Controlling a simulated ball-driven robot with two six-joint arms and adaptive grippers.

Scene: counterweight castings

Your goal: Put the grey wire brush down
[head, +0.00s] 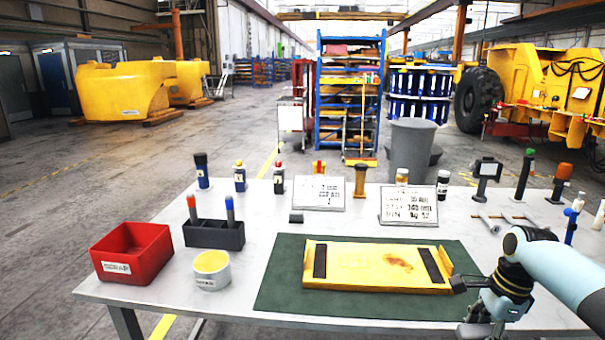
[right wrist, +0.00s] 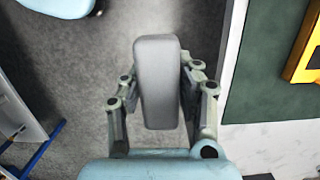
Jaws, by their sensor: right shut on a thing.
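The grey wire brush (right wrist: 157,82) fills the middle of the right wrist view as a long rounded grey block. My right gripper (right wrist: 155,85) is shut on it, one finger on each side. The brush's bristles are hidden from this view. Floor shows behind the brush, with the table edge to the right. In the head view my right gripper (head: 482,318) is at the front right of the workbench (head: 225,305), low in the picture. My left gripper is in neither view.
A yellow casting plate (head: 375,266) with two dark strips lies on the green mat (head: 283,287). A red bin (head: 131,252), yellow-topped tin (head: 212,270) and dark pen holder (head: 213,234) stand left. Two sign cards (head: 408,205), bottles and tools line the back. Bare bench shows between.

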